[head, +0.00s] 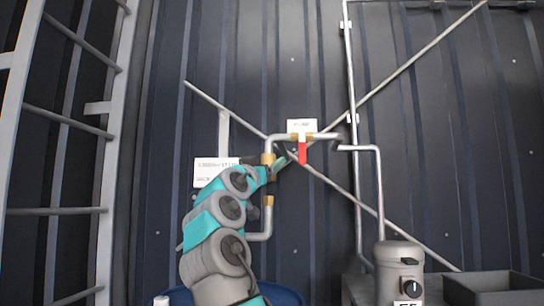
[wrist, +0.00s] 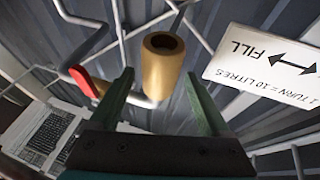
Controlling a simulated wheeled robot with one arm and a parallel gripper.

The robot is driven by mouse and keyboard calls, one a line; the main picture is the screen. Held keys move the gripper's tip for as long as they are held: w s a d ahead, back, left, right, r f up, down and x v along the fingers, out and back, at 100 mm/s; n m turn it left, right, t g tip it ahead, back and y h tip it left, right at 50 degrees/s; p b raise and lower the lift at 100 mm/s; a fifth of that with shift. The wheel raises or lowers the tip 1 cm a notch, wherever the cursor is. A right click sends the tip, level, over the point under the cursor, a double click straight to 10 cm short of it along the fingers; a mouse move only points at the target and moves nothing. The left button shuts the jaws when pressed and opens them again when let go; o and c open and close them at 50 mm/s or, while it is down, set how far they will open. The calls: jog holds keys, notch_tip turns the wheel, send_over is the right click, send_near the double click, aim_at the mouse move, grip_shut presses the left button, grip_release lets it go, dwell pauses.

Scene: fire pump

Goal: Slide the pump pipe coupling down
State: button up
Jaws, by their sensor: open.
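The brass pipe coupling (head: 268,159) sits on the lower end of the upper grey pipe, left of the red valve handle (head: 302,153). A gap separates it from a lower brass fitting (head: 268,200) on the pipe below. In the wrist view the coupling (wrist: 163,75) is a brass cylinder with an open, hollow end, and the picture is turned upside down. My gripper (wrist: 160,78) is open, with a finger on each side of the coupling. Gaps show between it and both fingers. In the head view my gripper (head: 278,165) is at the coupling's height, partly hidden by my arm.
A white sign reading FILL (wrist: 270,60) is beside the coupling in the wrist view. The red handle (wrist: 86,82) is on the other side. Diagonal bars cross the dark corrugated wall. A ladder (head: 110,150) stands left; a grey canister (head: 399,270) and tray (head: 490,284) are lower right.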

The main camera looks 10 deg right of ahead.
aim_at(272, 159)
jog(key=shift+p+x, duration=1.1)
jog(key=shift+x, duration=1.1)
grip_shut()
